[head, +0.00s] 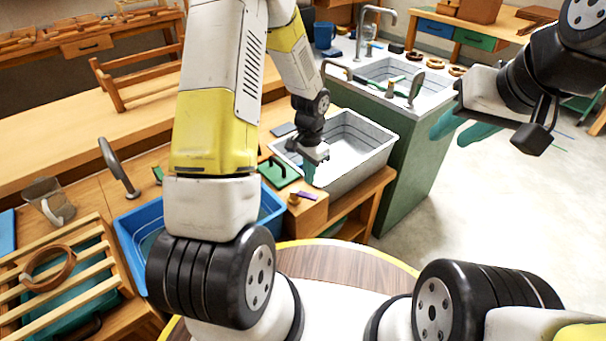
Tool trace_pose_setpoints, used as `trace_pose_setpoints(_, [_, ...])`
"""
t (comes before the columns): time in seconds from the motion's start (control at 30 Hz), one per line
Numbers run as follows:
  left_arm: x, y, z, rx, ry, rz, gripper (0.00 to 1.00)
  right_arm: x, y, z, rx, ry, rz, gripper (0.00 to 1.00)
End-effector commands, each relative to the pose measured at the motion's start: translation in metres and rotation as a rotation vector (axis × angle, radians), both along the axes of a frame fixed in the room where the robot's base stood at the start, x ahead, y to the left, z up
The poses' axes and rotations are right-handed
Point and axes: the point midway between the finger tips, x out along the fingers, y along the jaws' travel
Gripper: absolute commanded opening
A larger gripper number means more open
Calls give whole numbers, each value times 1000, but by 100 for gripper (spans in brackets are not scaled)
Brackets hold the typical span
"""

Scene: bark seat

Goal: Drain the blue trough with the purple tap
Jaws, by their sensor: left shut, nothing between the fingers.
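The blue trough (128,232) is at the left, set in the wooden bench; my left arm hides much of it. The purple tap (307,195) is a small purple lever beside a brass-coloured piece, on a wooden block between the blue trough and the grey basin. My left gripper (310,175) points down just above and behind the purple tap, in front of the grey basin. Its teal fingers are shut and empty, and look apart from the tap. My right gripper (464,130) is open and empty, raised over the floor at the right.
A grey basin (372,172) stands right behind my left gripper. A curved grey spout (116,165) rises by the blue trough. A slatted rack (70,262) stands at left. Floor at right is clear.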

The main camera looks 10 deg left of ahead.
Motion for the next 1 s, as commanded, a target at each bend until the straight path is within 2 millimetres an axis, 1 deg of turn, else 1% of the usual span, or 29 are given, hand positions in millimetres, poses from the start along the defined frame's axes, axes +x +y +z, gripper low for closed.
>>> trace_pose_setpoints(0.07, [-2,0,0,0,0,0,0,0,0,0,0,0,0,34])
trace_pose_setpoints(0.17, [-12,1,0,1,1,-1,0,0,0,0,0,0,0,34])
trace_pose_setpoints(0.4, [-47,4,0,1,1,-1,0,0,0,0,0,0,0,34])
trace_pose_setpoints(0.6, [-68,6,0,0,0,-1,0,0,0,0,0,0,0,34])
trace_pose_setpoints(0.7, [-72,6,0,0,0,0,0,0,0,0,0,0,0,34])
trace_pose_setpoints(1.0, [-72,6,-2,1,1,-1,0,0,0,0,0,0,0,34])
